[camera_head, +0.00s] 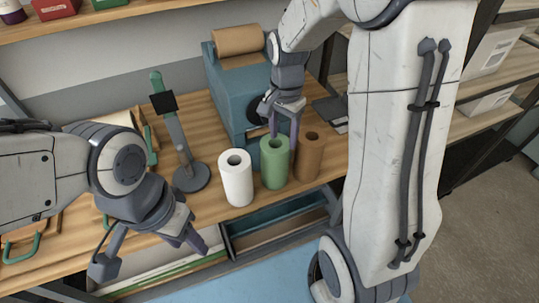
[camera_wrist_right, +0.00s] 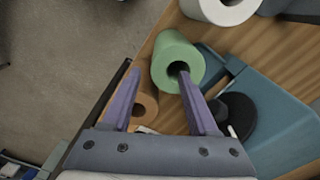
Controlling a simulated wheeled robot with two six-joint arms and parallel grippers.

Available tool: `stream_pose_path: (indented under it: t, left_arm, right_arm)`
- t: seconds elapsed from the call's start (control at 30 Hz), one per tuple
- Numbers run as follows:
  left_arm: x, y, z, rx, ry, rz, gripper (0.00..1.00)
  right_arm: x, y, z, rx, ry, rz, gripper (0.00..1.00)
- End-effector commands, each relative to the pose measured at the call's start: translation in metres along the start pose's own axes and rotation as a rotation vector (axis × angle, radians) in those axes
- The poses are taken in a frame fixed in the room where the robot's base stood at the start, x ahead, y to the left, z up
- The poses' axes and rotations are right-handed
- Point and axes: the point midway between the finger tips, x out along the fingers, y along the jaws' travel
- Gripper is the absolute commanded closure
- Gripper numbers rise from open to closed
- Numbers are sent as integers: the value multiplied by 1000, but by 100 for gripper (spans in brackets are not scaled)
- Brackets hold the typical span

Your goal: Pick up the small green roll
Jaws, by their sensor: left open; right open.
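The small green roll (camera_head: 274,164) stands upright on the wooden table, between a white roll (camera_head: 237,178) and a brown roll (camera_head: 309,157). My right gripper (camera_head: 284,130) is open just above and behind the green roll in the head view. In the right wrist view the green roll (camera_wrist_right: 176,62) lies ahead of the open fingers (camera_wrist_right: 155,92), and one fingertip overlaps its hollow end. I cannot tell whether they touch. My left gripper (camera_head: 150,252) is open and empty in front of the table's edge, to the left of the rolls.
A blue machine (camera_head: 235,90) with a brown paper roll (camera_head: 238,40) stands behind the rolls. A stand with a round grey base (camera_head: 191,178) is to their left. An open drawer (camera_head: 275,222) lies below the table's front edge.

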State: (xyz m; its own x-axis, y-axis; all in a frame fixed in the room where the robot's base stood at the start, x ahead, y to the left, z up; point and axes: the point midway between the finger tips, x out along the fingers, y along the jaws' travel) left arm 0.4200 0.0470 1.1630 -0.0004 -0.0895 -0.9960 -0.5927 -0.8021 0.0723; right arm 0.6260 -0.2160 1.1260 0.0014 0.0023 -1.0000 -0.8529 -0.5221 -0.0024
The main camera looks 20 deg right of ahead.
Motion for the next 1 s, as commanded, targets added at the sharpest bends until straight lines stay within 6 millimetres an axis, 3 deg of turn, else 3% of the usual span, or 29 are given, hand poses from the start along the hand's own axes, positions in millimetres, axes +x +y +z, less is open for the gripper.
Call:
stream_pose_path:
  t: [0.13,0.3,0.57,0.8,1.0]
  left_arm:
    - [-4,0,0,0,0,0,50]
    - [-8,0,0,0,0,0,50]
    - [-14,1,-1,-1,0,0,50]
    - [-26,2,-1,-1,0,0,50]
    - [-27,2,-1,0,0,0,50]
  right_arm:
    - [17,3,-12,71,-2,8,40]
    - [43,2,-11,68,-2,7,40]
    - [63,2,-8,65,-2,7,40]
    - [97,1,-4,64,-3,7,40]
    - [107,0,-4,64,1,2,40]
